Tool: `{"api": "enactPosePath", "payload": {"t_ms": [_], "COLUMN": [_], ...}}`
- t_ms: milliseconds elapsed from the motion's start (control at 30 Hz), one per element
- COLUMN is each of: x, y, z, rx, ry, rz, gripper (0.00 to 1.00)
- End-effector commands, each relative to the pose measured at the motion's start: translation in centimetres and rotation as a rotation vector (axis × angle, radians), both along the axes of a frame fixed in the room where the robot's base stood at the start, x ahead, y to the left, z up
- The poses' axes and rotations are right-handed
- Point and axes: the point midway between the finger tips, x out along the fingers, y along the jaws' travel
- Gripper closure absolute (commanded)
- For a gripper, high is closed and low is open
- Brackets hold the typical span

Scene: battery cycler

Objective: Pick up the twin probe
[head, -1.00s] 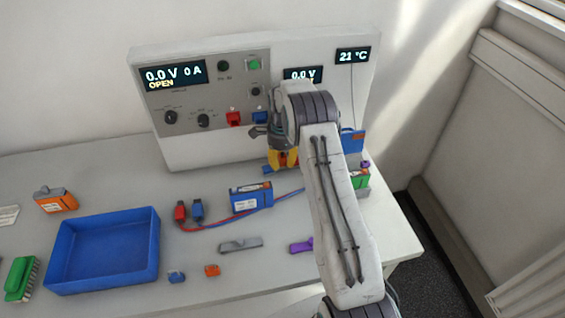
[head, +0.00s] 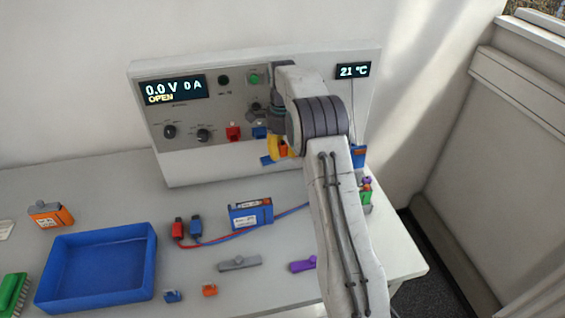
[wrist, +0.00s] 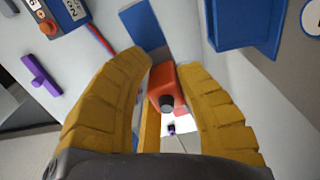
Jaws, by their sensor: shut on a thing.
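My gripper (head: 276,148) is in front of the cycler panel, right of its blue socket. Its yellow fingers are shut on an orange-red body with a dark round end (wrist: 167,90), which I take to be the twin probe (head: 284,150). It also shows as orange between the fingers in the head view. A flat blue piece (wrist: 143,26) lies just beyond it in the wrist view; I cannot tell whether it is part of the probe. The fingers and arm hide much of the held thing.
The cycler (head: 225,160) stands at the back of the table, with red (head: 233,133) and blue sockets. A blue battery pack (head: 249,215) with red and blue leads lies in front. A blue tray (head: 95,300), grey clip (head: 240,263) and purple piece (head: 303,264) are nearby.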

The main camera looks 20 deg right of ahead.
Motion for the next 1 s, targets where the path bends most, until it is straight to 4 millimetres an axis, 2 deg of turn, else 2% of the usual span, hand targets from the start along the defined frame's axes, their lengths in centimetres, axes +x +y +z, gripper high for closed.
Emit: {"api": "enactPosePath", "payload": {"t_ms": [367,1000], "x": [-3.4,-14.6], "y": [0.7,2.9], "z": [-0.1,-0.1], "rx": [0.0,0.0], "ry": [0.0,-0.002], "rz": [0.0,-0.001], "gripper": [1.0,1.0]}}
